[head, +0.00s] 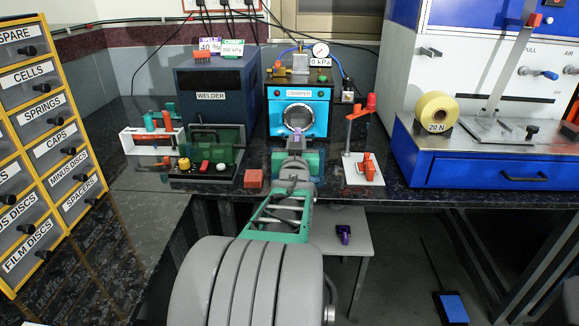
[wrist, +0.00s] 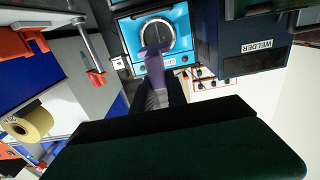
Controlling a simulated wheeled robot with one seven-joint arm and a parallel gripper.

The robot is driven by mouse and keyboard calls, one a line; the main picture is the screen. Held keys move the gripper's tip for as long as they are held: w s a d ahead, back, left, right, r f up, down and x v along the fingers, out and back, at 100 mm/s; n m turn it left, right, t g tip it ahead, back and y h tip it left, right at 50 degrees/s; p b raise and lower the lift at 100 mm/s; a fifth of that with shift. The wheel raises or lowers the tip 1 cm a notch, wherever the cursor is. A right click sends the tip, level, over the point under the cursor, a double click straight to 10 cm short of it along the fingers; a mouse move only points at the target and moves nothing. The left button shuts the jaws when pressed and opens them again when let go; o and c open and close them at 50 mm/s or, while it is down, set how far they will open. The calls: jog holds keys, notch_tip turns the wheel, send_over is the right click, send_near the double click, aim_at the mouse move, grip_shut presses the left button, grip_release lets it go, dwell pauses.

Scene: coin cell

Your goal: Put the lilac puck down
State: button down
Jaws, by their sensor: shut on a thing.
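My gripper (head: 297,134) is in front of the round opening of the blue crimper (head: 316,108), and my arm reaches toward it from below. I cannot make out the puck's own outline apart from the lilac jaws. Whether the jaw tips are inside the ring or just in front of it is unclear.
The dark welder (head: 218,97) stands left of the crimper, with a green-shielded fixture (head: 215,145) before it. A white stand with an orange lever (head: 362,170) is at the right. A small stool (head: 345,262) below holds a purple item (head: 343,233).

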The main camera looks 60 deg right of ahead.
jog(key=w+d+f, duration=0.1)
jog(key=f, duration=0.1)
jog(key=w+f+b, duration=0.1)
jog(key=w+f, duration=0.1)
jog(key=w+d+f, duration=0.1)
jog(key=f, duration=0.1)
jog(key=shift+w+d, duration=0.35)
jog(key=shift+w+d+f+b, duration=0.15)
jog(key=shift+f+b, duration=0.35)
jog(key=shift+f, duration=1.15)
jog(key=shift+f, duration=0.1)
jog(key=shift+f, duration=0.15)
jog(key=c, duration=1.3)
grip_release()
jog(key=shift+c, duration=0.2)
